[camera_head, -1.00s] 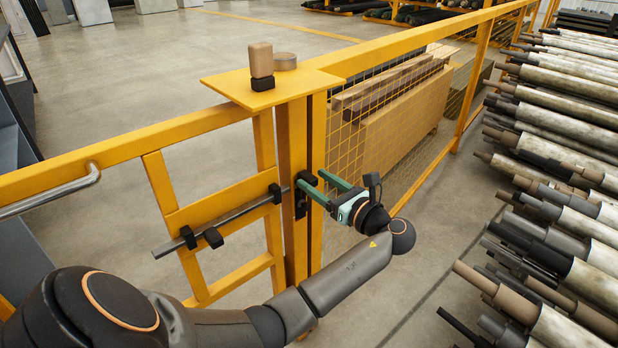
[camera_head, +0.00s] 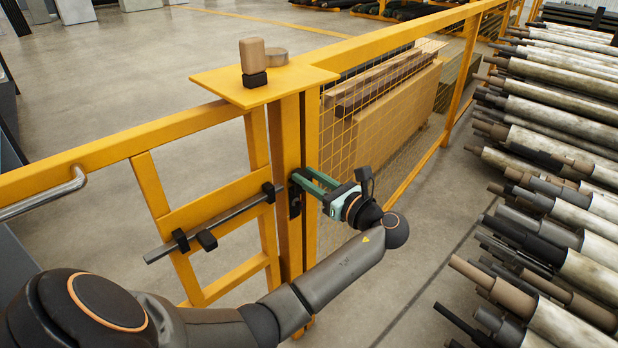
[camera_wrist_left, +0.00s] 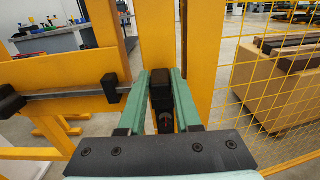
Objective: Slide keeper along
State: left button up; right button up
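The keeper (camera_wrist_left: 161,88) is a small black block on the yellow gate post (camera_head: 290,150); it shows between my fingers in the left wrist view. My left gripper (camera_head: 300,178) reaches the post from the right in the head view. Its two green fingers (camera_wrist_left: 160,84) lie along both sides of the keeper, closed onto it with no clear gap. A grey bolt rod (camera_head: 215,222) lies across the gate left of the post, in black brackets (camera_head: 181,240). In the wrist view the rod runs up to the left finger, which hides what lies behind it. My right gripper is out of view.
Racked rollers (camera_head: 560,200) fill the right side; bare floor lies between.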

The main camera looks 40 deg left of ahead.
pick_arm(q)
grip_shut()
dwell(0.9)
